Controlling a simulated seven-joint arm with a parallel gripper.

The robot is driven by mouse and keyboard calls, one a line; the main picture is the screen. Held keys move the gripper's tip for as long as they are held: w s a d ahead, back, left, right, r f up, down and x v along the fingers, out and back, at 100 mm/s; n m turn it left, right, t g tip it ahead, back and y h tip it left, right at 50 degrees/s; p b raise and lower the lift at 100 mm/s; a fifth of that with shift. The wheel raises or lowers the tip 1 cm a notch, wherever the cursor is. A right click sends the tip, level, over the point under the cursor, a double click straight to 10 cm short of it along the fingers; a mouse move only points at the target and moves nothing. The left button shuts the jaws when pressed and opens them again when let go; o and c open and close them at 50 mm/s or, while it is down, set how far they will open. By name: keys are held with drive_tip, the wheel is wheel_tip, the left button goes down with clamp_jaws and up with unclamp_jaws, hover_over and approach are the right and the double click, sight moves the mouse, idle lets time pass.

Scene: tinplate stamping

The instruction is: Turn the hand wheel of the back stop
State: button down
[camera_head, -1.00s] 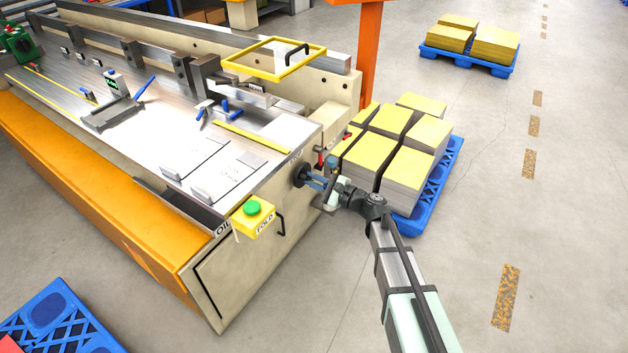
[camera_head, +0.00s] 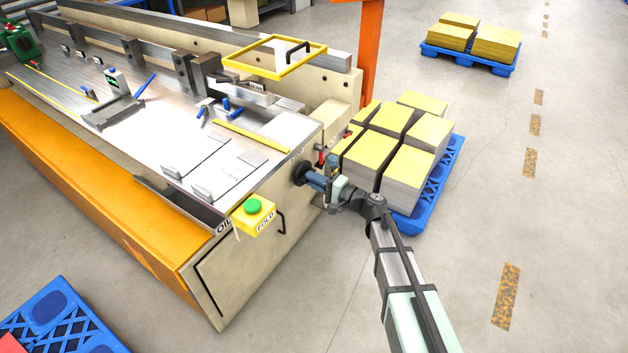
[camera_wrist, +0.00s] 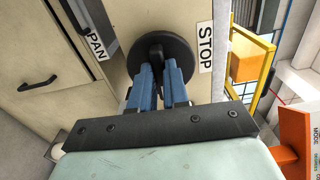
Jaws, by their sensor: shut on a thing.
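The hand wheel (camera_head: 301,173) is a dark round disc on the cream end face of the machine. In the wrist view the hand wheel (camera_wrist: 163,58) shows beside a "STOP" label (camera_wrist: 205,47). My gripper (camera_head: 310,178) reaches it from the right, and its blue fingers (camera_wrist: 160,84) are shut at the wheel's front centre. The part between the fingertips is mostly hidden by the fingers, and the wheel's disc shows around them.
A yellow box with a green button (camera_head: 253,207) sits at the machine's near corner. Stacks of yellow-topped sheets (camera_head: 404,163) on a blue pallet (camera_head: 443,180) stand close behind my arm. An orange post (camera_head: 369,50) rises behind them.

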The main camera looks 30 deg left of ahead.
idle(0.4)
drive_tip(key=c, duration=1.1)
unclamp_jaws()
drive_tip(key=shift+d, duration=0.1)
drive_tip(key=d, duration=1.3)
drive_tip(key=shift+d, duration=0.3)
